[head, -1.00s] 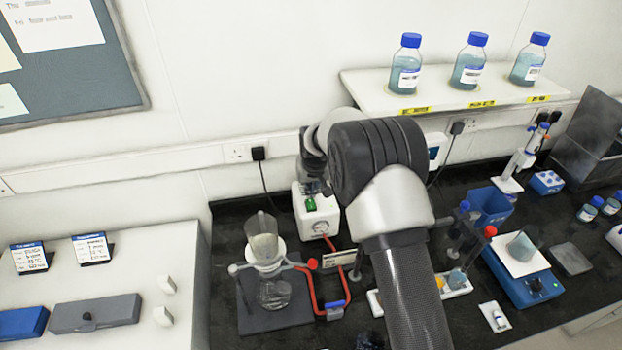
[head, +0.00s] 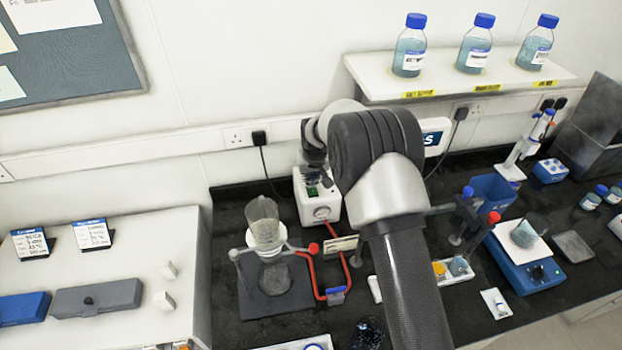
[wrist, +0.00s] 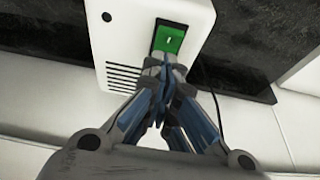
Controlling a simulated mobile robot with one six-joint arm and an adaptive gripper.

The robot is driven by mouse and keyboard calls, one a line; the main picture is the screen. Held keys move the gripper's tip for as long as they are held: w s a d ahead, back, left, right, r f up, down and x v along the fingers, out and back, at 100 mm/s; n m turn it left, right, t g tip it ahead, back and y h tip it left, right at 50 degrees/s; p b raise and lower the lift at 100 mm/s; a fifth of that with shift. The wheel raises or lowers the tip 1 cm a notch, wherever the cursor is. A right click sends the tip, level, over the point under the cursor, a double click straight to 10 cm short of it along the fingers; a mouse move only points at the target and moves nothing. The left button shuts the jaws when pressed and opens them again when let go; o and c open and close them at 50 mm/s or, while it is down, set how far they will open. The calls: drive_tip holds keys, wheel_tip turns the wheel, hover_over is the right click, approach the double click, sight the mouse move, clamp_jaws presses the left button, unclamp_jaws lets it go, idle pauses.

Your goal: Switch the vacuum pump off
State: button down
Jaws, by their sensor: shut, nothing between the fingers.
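The vacuum pump (head: 318,207) is a white box with a round gauge on its front, standing at the back of the black bench. Its top also shows in the wrist view (wrist: 190,15), with a green rocker switch (wrist: 170,37) and vent slots. My gripper (wrist: 161,62) is shut and empty, its fingertips right at the near edge of the green switch; I cannot tell whether they touch it. In the head view my gripper (head: 318,180) is small and partly hidden by my arm, just above the pump. The switch shows only as a bit of green there.
A red hose (head: 315,280) runs from the pump towards a filter funnel (head: 263,222) on a flask to the left. A blue balance (head: 530,265) and a shelf (head: 450,92) with bottles are to the right. The wall is close behind the pump.

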drive_tip(key=shift+s+f, duration=0.15)
drive_tip(key=shift+s+d+r, duration=0.15)
drive_tip(key=shift+s+r, duration=0.05)
drive_tip(key=shift+s, duration=0.5)
drive_tip(key=shift+r, duration=0.15)
drive_tip(key=shift+r, duration=0.3)
drive_tip(key=a+p+v, duration=0.1)
drive_tip(key=v, duration=1.2)
drive_tip(key=shift+w+d+r+p, duration=0.15)
drive_tip(key=shift+w+d+p, duration=0.15)
drive_tip(key=shift+d+p, duration=0.15)
drive_tip(key=shift+r, duration=0.1)
